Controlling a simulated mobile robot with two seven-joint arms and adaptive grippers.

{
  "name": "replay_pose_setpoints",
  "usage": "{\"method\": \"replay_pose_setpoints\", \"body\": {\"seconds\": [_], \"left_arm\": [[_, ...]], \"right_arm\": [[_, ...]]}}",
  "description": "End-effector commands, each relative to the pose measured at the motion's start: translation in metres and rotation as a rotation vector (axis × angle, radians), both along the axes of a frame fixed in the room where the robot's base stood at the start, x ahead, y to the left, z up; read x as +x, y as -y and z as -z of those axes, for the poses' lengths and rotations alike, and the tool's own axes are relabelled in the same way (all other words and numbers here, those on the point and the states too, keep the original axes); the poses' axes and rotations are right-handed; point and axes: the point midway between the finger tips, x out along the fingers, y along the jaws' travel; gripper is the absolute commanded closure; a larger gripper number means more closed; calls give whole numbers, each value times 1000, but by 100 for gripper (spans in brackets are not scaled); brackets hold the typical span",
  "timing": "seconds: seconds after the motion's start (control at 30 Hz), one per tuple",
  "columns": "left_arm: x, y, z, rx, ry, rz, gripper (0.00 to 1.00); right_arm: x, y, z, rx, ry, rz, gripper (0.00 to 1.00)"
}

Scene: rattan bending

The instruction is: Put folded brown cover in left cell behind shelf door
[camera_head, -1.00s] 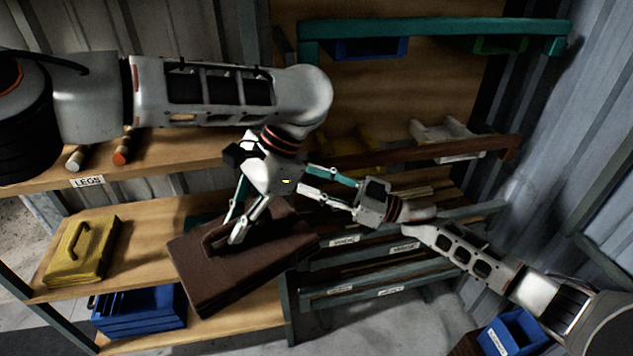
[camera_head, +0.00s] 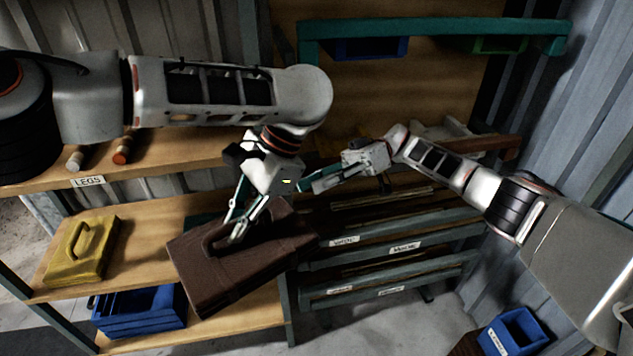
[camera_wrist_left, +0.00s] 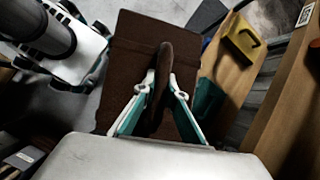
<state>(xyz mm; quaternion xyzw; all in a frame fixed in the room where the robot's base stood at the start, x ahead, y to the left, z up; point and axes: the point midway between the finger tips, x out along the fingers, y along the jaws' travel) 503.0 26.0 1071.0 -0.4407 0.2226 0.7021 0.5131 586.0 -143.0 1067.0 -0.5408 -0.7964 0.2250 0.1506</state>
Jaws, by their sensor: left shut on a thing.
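The folded brown cover (camera_head: 220,280) is a flat, dark brown bundle with a raised loop handle. My left gripper (camera_head: 236,238) is shut on the handle and holds the cover tilted in front of the shelf at the lower left. The left wrist view shows the cover (camera_wrist_left: 132,60) below the fingers, with the handle between the left gripper's fingertips (camera_wrist_left: 160,80). My right gripper (camera_head: 312,184) is near the left wrist, at the shelf's middle; I cannot tell its finger opening. I cannot make out the shelf door; the cover and arms hide part of the shelf.
A yellow folded piece (camera_head: 82,250) with a handle lies on the left shelf. A blue bin (camera_head: 140,310) is below it. Labelled slatted racks (camera_head: 390,265) stand right of the cover. Another blue bin (camera_head: 513,332) is at the lower right. Bare floor (camera_head: 350,325) shows below the racks.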

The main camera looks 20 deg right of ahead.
Motion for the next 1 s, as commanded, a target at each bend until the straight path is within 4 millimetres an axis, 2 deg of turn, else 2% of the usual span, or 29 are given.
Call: {"method": "replay_pose_setpoints", "body": {"seconds": [0.27,0.8,1.0], "left_arm": [[0,0,0,0,1,1,100],[0,0,0,0,1,1,100],[0,0,0,0,1,1,100]], "right_arm": [[-8,-11,-1,-16,-44,-35,63],[-42,-90,-2,-12,-44,-32,63],[-49,-107,-2,-13,-43,-31,63]]}}
